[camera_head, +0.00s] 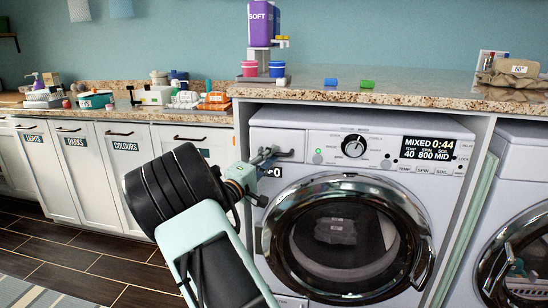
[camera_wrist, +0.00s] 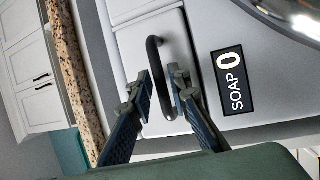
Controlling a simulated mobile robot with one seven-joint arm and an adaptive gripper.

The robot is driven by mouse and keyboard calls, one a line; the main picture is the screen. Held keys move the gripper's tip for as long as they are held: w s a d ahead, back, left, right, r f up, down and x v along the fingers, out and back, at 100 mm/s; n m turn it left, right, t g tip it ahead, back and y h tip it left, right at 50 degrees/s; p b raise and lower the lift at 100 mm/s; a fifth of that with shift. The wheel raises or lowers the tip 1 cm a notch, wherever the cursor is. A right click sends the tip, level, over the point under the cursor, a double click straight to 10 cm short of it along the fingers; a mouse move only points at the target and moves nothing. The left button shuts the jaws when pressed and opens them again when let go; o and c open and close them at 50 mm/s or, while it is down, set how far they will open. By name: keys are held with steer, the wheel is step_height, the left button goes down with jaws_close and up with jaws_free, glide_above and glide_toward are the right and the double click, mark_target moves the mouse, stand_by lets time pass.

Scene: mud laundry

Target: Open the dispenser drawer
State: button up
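The dispenser drawer (camera_wrist: 126,42) is a pale front panel at the upper left of the washing machine (camera_head: 310,118), and no gap shows around it. Its dark curved handle (camera_wrist: 153,52) stands out from the panel in the wrist view. My gripper (camera_wrist: 160,80) has one finger on each side of the handle's bar, with the tips close to it. I cannot tell whether both fingers touch the bar. A black label reading SOAP 0 (camera_wrist: 236,82) is beside the handle. In the head view my gripper (camera_head: 265,158) partly hides the drawer and its label.
The round chrome-rimmed door (camera_head: 345,240) is just below and right of the drawer. A granite counter (camera_head: 400,95) overhangs the machine and holds a purple SOFT bottle (camera_head: 260,22). White cabinets (camera_head: 95,165) are at the left. A second machine (camera_head: 525,180) is at the right.

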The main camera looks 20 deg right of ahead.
steer(key=shift+w+d+r, duration=0.1)
steer(key=shift+w+d, duration=0.25)
steer(key=shift+d, duration=0.25)
jaws_close()
